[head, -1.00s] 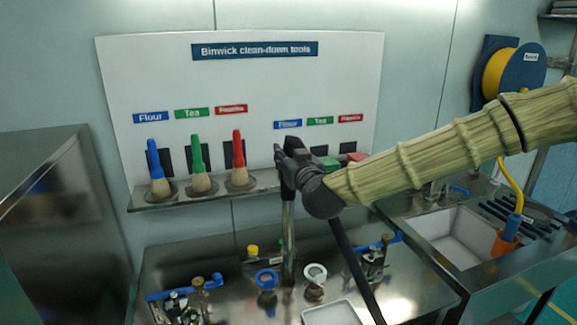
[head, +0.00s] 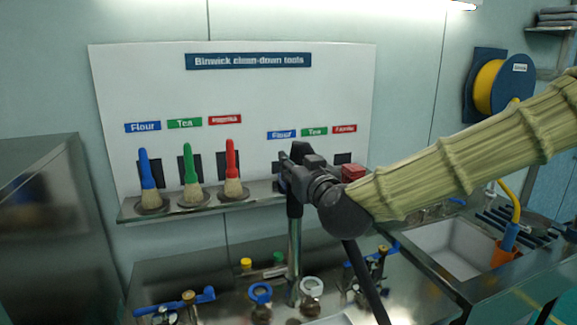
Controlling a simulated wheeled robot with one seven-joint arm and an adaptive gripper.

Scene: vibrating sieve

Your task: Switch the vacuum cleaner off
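The vacuum cleaner's body and its switch do not stand out in this view. A metal tube with a black upper end (head: 294,245), which looks like a vacuum wand, hangs upright below my gripper (head: 298,160). The gripper's dark fingers appear shut around its top, in front of the tool board, though the contact is partly hidden. A black hose (head: 361,272) runs down from behind the wrist to the bottom edge. The tube's lower end is near the steel worktop, and I cannot tell if it touches.
Blue, green and red brushes (head: 231,175) stand on the board's shelf (head: 180,211). A red tool (head: 352,172) shows behind my wrist. Valves with blue handles (head: 175,303) and round fittings (head: 260,293) crowd the worktop. A sink (head: 438,245) and yellow hose reel (head: 492,86) are right.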

